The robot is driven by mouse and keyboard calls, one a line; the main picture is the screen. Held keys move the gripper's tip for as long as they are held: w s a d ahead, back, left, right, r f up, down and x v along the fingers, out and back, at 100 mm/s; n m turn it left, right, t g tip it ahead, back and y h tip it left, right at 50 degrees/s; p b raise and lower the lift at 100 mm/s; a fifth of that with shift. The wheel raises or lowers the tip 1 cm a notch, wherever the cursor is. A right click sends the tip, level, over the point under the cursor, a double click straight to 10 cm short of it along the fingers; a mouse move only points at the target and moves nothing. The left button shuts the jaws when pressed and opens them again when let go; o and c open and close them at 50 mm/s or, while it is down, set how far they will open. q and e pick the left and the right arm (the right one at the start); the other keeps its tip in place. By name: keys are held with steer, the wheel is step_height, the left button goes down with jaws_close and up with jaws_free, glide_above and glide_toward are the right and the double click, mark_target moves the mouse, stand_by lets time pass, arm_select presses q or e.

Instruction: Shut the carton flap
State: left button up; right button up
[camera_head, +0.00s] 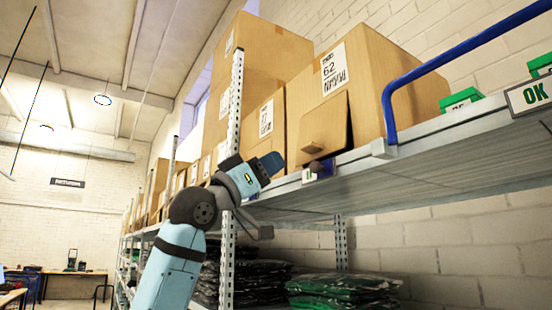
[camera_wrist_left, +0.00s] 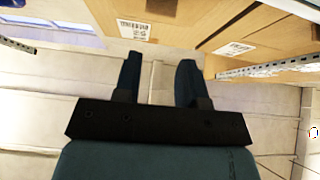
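The carton (camera_head: 375,80) is a large brown box with a white label marked 62, standing on the upper shelf in the head view. Its flap (camera_head: 325,132) is a small brown panel that stands out, tilted, from the lower front of the box. My left gripper (camera_head: 276,161) is left of the flap and apart from it, near the shelf's front edge. In the left wrist view the left gripper's two dark fingers (camera_wrist_left: 158,70) are spread with nothing between them. The flap cannot be made out there. My right gripper is not in view.
More cartons (camera_head: 265,55) line the shelf to the left. A perforated upright (camera_head: 235,100) stands close behind my left gripper. A blue rail (camera_head: 388,105) and a green OK sign (camera_head: 530,94) are to the right. Dark and green bagged clothes (camera_head: 340,288) lie on the lower shelf.

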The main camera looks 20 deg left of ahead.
arm_select(q)
steer(key=r+p, duration=0.1)
steer(key=r+g+y+p, duration=0.1)
steer(key=r, duration=0.1)
steer(key=r+g+y+p, duration=0.1)
steer(key=r, duration=0.1)
steer(key=shift+s+a+r, duration=0.2)
steer(key=shift+a, duration=0.2)
jaws_close()
steer(key=g+y+p, duration=0.4)
steer(key=g, duration=0.1)
glide_toward(304, 147)
steer(key=p+x, duration=0.5)
steer(key=x, duration=0.2)
steer(key=shift+r, duration=0.2)
steer(key=shift+w+d+f, duration=0.1)
steer(key=shift+w+d, duration=0.05)
steer(key=shift+w, duration=0.1)
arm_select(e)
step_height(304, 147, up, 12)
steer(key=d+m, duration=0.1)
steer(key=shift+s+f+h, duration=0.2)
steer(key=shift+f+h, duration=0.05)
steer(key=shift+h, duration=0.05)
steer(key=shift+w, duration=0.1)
